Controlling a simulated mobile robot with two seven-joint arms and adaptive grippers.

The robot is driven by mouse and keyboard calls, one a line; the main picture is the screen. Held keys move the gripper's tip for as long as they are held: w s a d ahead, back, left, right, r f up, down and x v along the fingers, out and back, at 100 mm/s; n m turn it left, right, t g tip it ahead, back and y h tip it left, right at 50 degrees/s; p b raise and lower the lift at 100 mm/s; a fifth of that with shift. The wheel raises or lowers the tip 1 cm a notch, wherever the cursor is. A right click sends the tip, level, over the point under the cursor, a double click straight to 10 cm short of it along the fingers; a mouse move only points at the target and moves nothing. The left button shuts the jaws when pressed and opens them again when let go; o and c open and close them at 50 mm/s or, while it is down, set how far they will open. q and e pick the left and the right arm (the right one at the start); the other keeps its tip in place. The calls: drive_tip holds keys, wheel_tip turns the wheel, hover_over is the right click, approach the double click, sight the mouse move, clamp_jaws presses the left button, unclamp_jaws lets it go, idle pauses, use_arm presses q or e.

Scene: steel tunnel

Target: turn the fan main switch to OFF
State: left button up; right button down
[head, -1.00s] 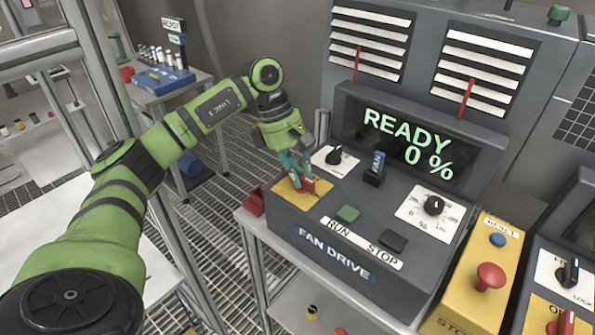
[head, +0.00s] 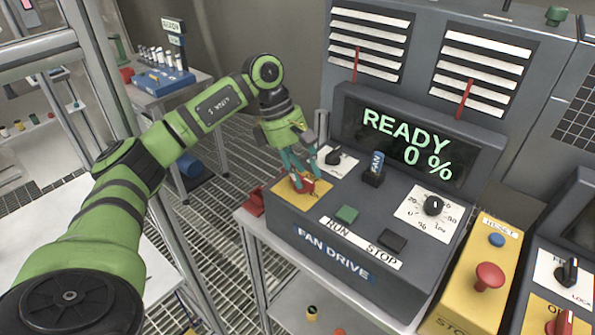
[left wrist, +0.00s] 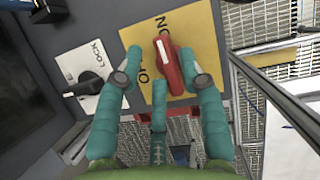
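The fan main switch is a red handle with a white stripe (left wrist: 168,64) on a yellow plate (left wrist: 205,30) with partly covered lettering. In the head view the red handle (head: 305,187) shows at the left end of the FAN DRIVE console (head: 340,232). My left gripper (head: 299,180) is down over this switch. In the left wrist view its teal fingers (left wrist: 160,66) stand on both sides of the handle, with a third finger below it. The right-hand finger is close to the handle; I cannot tell if it touches. A gap shows on the left. My right gripper is not in view.
A black LOCK knob (head: 333,157) sits close beside the gripper. The display (head: 410,140) reads READY 0 %. A yellow box with a red button (head: 488,277) stands right.

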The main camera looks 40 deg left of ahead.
use_arm(q)
drive_tip(key=shift+s+d+f, duration=0.1)
drive_tip(key=shift+d, duration=0.15)
drive_tip(key=shift+a+f, duration=0.2)
drive_tip(key=shift+f, duration=0.05)
drive_tip(key=shift+r, duration=0.1)
drive_tip(key=p+v, duration=0.5)
drive_tip(key=v, duration=0.3)
drive_tip(key=shift+w+r, duration=0.2)
drive_tip(key=shift+w, duration=0.1)
idle(0.4)
drive_tip(key=v, duration=1.2)
